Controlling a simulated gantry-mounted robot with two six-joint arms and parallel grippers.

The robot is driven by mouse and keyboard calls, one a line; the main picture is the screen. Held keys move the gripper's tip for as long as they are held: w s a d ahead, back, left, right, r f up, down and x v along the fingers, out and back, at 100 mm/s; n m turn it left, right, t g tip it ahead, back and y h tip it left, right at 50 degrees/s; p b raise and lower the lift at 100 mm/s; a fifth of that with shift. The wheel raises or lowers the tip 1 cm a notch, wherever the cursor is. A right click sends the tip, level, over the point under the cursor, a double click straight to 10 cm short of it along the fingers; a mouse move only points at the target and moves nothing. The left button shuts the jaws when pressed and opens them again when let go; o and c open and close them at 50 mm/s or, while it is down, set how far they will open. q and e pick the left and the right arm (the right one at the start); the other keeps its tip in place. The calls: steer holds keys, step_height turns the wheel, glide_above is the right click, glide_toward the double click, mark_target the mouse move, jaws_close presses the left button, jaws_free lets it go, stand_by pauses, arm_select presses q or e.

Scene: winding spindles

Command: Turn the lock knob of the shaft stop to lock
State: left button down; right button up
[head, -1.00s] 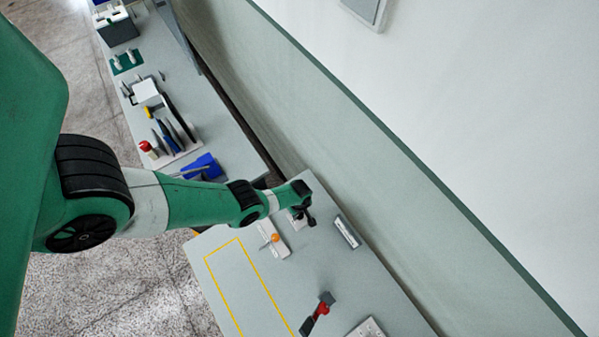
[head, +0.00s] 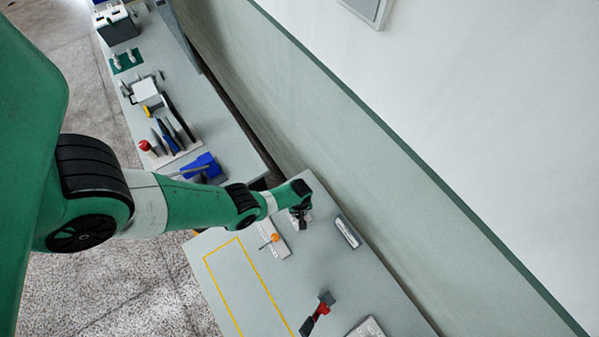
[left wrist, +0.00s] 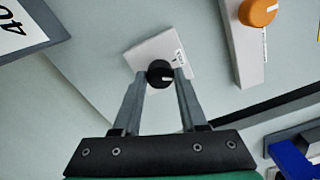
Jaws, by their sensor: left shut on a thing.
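A pale block with a small printed label (left wrist: 156,52) shows in the left wrist view. A round black knob (left wrist: 159,73) with a white mark sits at its edge, between my left gripper's fingertips. My left gripper (left wrist: 160,82) is shut on this black knob, with one finger on each side. In the head view my left gripper (head: 301,218) reaches down at the bench's far edge, and it and my arm mostly hide the block. The knob's lock markings are too small to read. My right gripper is in neither view.
A pale block (left wrist: 245,55) with an orange knob (left wrist: 259,11) stands close by. A dark-edged label plate (head: 348,232) lies to the right in the head view. A red and black object (head: 318,312) is nearer the front. A yellow outline (head: 262,278) marks clear bench space.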

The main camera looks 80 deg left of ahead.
arm_select(q)
steer(key=m, duration=1.2)
steer(key=shift+m, duration=0.4)
steer(key=m, duration=1.3)
steer(key=shift+c, duration=2.2)
jaws_free()
